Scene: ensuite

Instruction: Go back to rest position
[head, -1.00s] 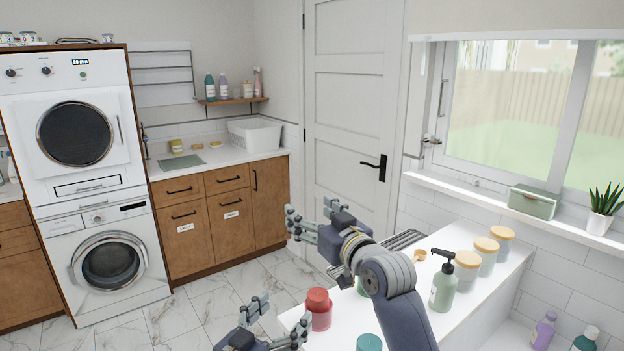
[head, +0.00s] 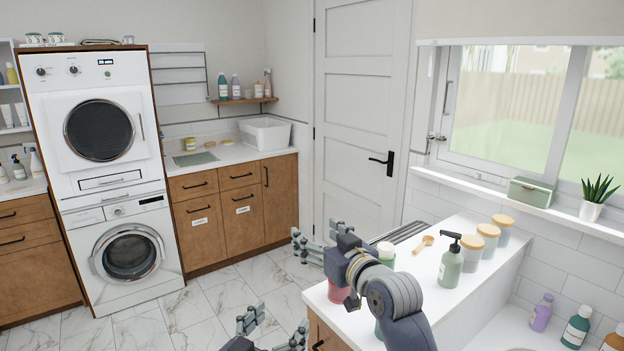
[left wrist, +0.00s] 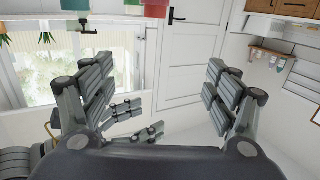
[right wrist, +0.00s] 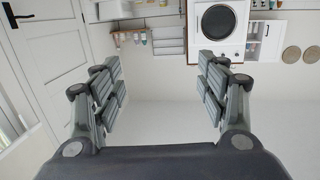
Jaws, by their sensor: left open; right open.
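My right gripper (head: 322,246) is in the middle of the head view, in front of the white counter. Its fingers are spread and nothing is between them; they also show apart in the right wrist view (right wrist: 162,95). My left gripper (head: 272,330) is lower, at the bottom edge of the head view. Its fingers are apart and empty, as the left wrist view (left wrist: 160,100) shows. Both grippers hang in free air over the marble floor, left of the counter.
The white counter (head: 420,262) at right bears a pump bottle (head: 450,262), lidded jars (head: 487,240), a wooden scoop (head: 422,244) and a red container (head: 339,293), partly hidden by my right arm. A washer (head: 130,255) stands at left. The floor (head: 215,305) between is clear.

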